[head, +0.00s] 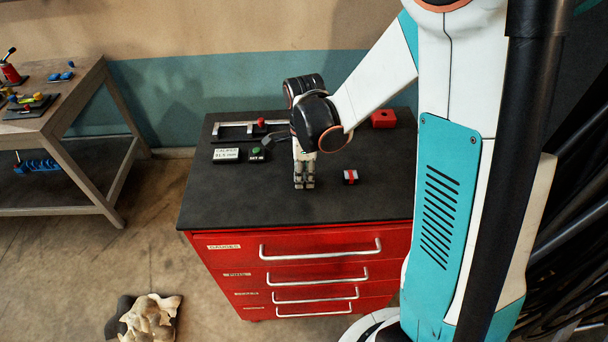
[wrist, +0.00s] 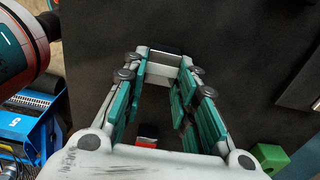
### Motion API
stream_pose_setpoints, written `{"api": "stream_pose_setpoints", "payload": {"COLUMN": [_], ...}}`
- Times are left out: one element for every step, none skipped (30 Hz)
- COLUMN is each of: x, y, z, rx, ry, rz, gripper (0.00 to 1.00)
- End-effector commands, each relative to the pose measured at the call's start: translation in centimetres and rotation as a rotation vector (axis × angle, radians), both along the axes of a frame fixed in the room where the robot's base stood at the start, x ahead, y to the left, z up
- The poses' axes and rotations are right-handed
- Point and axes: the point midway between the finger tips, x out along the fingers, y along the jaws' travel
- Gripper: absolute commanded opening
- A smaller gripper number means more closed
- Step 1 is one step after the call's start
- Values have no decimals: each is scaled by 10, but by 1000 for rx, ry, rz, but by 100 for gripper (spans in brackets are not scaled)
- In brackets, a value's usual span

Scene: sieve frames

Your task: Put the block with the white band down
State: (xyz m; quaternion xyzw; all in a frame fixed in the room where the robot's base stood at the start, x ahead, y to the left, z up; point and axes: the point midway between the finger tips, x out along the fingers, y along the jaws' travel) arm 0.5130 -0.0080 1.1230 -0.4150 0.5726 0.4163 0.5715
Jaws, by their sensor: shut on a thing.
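My gripper (head: 304,186) points down over the dark top of the red cabinet, left of its middle. It is shut on the block with the white band (wrist: 166,53), which shows dark and pale between the fingertips in the wrist view. The fingers hide most of this block in the head view. The fingertips are low over the top; I cannot tell whether the block touches it. A second small block (head: 350,177), red, white and black, sits on the top to the right of my gripper.
Left of my gripper are a white label plate (head: 226,155), a dark box with a green top (head: 256,154) and a caliper-like tool (head: 236,127). A red block (head: 383,118) stands at the back right. The front of the cabinet top (head: 250,205) is clear.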

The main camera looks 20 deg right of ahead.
Motion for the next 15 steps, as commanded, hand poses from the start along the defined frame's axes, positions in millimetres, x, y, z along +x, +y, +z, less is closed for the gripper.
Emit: {"api": "stream_pose_setpoints", "payload": {"x": [0,0,0,0,0,0,0,0,0,0,0,0,0,0,0], "y": [0,0,0,0,0,0,0,0,0,0,0,0,0,0,0], "z": [-6,-7,-7,-6,-6,-6,-6,-6,-7,-7,-8,-10,-9,-9,-9], "rx": [0,0,0,0,0,0,0,0,0,0,0,0,0,0,0], "ry": [0,0,0,0,0,0,0,0,0,0,0,0,0,0,0], "rz": [0,0,0,0,0,0,0,0,0,0,0,0,0,0,0], "gripper": [0,0,0,0,0,0,0,0,0,0,0,0,31,38,46]}}
